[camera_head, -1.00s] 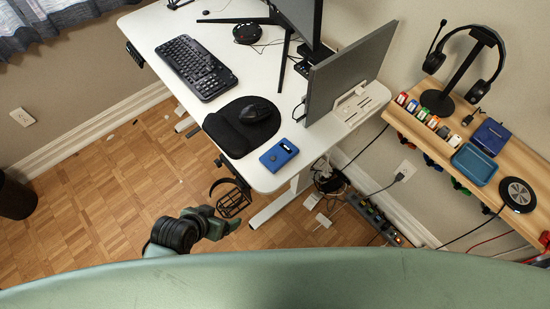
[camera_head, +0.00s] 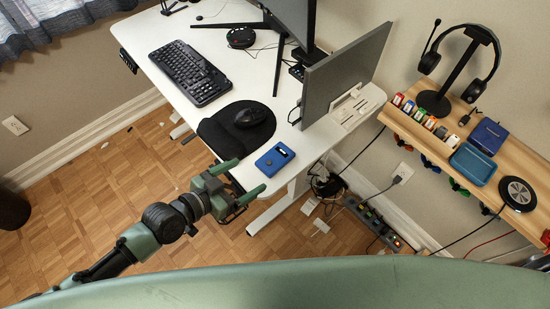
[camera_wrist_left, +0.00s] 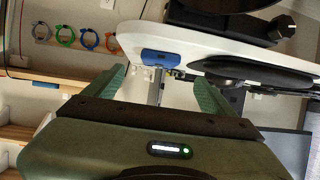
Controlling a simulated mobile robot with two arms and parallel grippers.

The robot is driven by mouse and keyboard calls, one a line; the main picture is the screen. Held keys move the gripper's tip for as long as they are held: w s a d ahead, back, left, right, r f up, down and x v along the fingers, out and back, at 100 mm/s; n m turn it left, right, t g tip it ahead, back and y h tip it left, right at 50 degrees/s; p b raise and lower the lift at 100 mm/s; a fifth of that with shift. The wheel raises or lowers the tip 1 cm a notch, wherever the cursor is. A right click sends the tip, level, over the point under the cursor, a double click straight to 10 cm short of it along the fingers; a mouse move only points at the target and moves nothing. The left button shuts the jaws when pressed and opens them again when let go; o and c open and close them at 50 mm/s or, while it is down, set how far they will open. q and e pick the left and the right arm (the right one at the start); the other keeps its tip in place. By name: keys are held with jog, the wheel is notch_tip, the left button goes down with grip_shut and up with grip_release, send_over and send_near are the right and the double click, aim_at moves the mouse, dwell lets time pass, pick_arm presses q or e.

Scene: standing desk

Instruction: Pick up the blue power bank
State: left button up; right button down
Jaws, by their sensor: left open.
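The blue power bank (camera_head: 275,160) lies flat on the white desk, near its front right corner. It also shows in the left wrist view (camera_wrist_left: 162,57), at the desk edge beyond the fingertips. My left gripper (camera_head: 240,178) is open and empty, at the front edge of the desk, to the left of the power bank and apart from it. Its two fingers also show, spread, in the left wrist view (camera_wrist_left: 158,85). My right gripper is in neither view.
A mouse (camera_head: 250,117) on a black pad (camera_head: 225,132) lies just behind the power bank. A monitor (camera_head: 342,75) and a keyboard (camera_head: 190,72) are farther back. At right, a wooden shelf (camera_head: 428,150) holds headphones, a dark blue box (camera_head: 489,136) and a blue tray (camera_head: 473,165).

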aim_at(267, 164)
pick_arm(q)
jog(key=x, duration=0.7)
jog(key=shift+w+d+p, duration=0.15)
jog(key=shift+d+p, duration=0.1)
jog(key=shift+p, duration=0.15)
jog(key=c, duration=1.5)
jog(key=shift+c, duration=1)
jog(key=shift+r, duration=0.15)
